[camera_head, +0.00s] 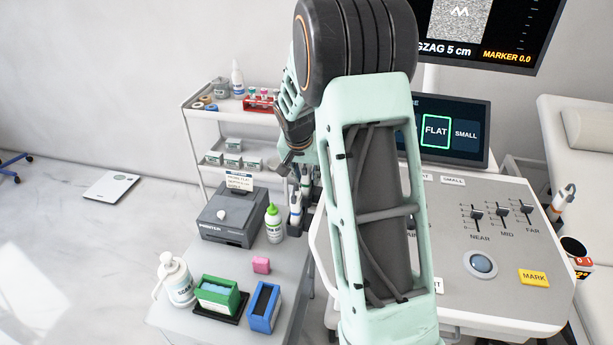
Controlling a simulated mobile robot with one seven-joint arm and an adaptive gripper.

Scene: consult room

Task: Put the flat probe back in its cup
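My gripper (289,163) is small and partly hidden behind my own arm, above the left side of the console (503,255). Its finger spacing is not clear. Just below it, pale probes with dark parts stand upright in dark holders; one probe (296,203) shows at the console's left edge. Another pale probe (564,196) sits at the console's right edge. I cannot tell which probe is the flat one, nor whether my gripper touches one. The touch screen (451,131) has FLAT outlined in green beside SMALL. My arm hides the middle of the console.
A white shelf cart (203,123) stands behind. An exam couch (571,158) is at right.

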